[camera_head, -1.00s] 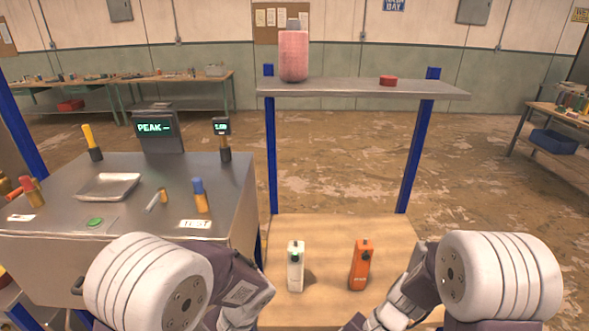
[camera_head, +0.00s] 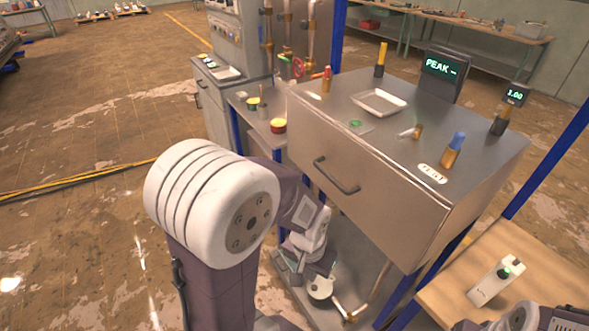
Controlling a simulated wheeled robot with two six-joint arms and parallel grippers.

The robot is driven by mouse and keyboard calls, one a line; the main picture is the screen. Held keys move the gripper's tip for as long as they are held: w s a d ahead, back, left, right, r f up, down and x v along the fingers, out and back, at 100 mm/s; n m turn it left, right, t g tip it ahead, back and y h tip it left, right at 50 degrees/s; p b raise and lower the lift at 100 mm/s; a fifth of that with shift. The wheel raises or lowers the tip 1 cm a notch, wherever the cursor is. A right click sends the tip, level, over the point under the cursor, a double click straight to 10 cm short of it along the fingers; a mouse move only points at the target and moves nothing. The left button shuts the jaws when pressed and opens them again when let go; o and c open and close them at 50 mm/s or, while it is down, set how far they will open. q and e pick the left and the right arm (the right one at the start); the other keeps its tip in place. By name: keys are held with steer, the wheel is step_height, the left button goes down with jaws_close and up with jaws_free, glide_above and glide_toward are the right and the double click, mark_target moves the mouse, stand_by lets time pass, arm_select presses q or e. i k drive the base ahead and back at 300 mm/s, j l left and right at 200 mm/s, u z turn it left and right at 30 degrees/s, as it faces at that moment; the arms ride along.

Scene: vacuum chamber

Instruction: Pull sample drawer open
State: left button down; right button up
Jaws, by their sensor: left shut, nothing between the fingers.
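The sample drawer front (camera_head: 375,206) is the brushed-metal face of the bench box, in the middle of the head view. It sits flush with the box. Its dark bar handle (camera_head: 332,180) is near the upper left of that face. My left arm reaches in from below, and its white joint covers the area left of the drawer. My left gripper (camera_head: 327,268) is small and partly hidden, below the handle and in front of the lower shelf. It is shut and empty, apart from the handle. My right gripper is not in view; only part of that arm shows at the bottom right.
On the box top are a metal tray (camera_head: 379,102), a PEAK display (camera_head: 444,66) and several coloured levers. A wooden table (camera_head: 545,269) with a white device (camera_head: 495,280) is at the right. Blue posts stand beside the box. Open floor lies at the left.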

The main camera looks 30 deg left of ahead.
mark_target(399, 216)
steer(key=u, duration=0.75)
steer(key=i+j+u, duration=0.1)
steer(key=j+u, duration=0.25)
steer(key=i+j+u, duration=0.15)
steer(key=j+u, duration=0.2)
